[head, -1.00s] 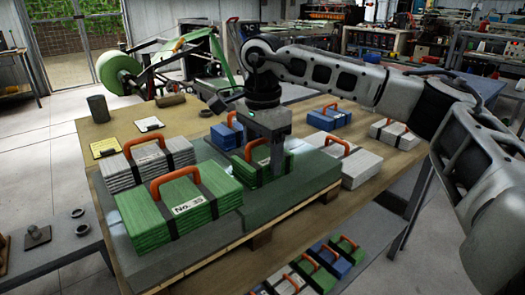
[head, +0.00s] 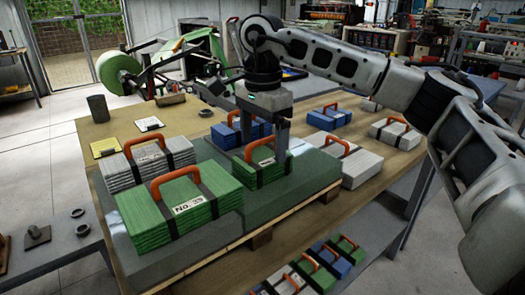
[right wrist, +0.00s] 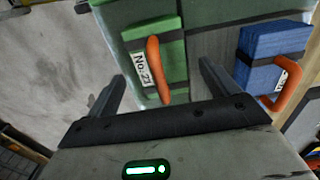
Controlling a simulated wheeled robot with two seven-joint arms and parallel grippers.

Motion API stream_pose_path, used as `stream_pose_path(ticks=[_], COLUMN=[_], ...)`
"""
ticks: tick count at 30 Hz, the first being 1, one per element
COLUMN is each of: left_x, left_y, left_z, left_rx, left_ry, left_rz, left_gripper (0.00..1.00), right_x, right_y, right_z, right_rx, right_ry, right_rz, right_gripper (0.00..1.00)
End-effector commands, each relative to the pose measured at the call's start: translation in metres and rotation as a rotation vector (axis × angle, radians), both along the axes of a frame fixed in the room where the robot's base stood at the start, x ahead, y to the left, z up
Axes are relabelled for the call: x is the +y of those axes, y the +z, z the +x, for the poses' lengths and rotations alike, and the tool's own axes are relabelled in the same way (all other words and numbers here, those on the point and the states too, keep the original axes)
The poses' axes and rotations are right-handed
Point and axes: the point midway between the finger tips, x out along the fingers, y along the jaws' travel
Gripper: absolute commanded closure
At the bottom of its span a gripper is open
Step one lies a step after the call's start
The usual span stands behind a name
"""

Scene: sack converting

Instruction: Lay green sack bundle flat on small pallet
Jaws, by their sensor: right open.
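A small green sack bundle (head: 263,174) with dark straps, an orange handle and a white tag lies flat on the green-topped small pallet (head: 300,193). In the right wrist view this bundle (right wrist: 172,48) shows a tag reading No. 27. My right gripper (head: 265,146) is open above it; its fingers stand apart on either side of the orange handle (right wrist: 155,68), with a gap to each. Nothing is held. The fingers hide part of the bundle in the head view. My left gripper is not in view.
A blue bundle (head: 240,129) lies close behind the gripper; a white one (head: 346,162) lies to the right. Several small bundles sit lower in front. The pallet's front right top is bare.

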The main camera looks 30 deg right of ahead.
Motion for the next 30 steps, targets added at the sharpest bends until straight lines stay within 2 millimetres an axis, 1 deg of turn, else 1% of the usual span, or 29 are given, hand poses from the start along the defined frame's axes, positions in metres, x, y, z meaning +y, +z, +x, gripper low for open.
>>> stream_pose_path(ticks=[1, 6, 10, 12, 18, 30], left_x=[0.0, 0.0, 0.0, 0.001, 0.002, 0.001], left_y=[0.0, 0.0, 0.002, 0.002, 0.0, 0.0], left_z=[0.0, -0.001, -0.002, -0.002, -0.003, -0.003], left_rx=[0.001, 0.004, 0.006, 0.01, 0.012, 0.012], left_ry=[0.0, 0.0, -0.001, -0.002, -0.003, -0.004], left_rz=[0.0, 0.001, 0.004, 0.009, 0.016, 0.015], left_gripper=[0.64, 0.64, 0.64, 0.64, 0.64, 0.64], right_x=[0.001, 0.001, 0.001, 0.001, 0.0, 0.0], right_y=[0.013, 0.05, 0.073, 0.082, 0.089, 0.088], right_z=[0.001, 0.001, 0.0, 0.0, 0.0, 0.0], right_rx=[-0.005, -0.004, -0.002, -0.002, 0.0, 0.0], right_ry=[0.001, 0.001, 0.002, 0.002, 0.002, 0.002], right_rz=[0.001, 0.002, 0.0, 0.0, 0.0, 0.0], right_gripper=[0.13, 0.13, 0.13, 0.13, 0.13, 0.13])
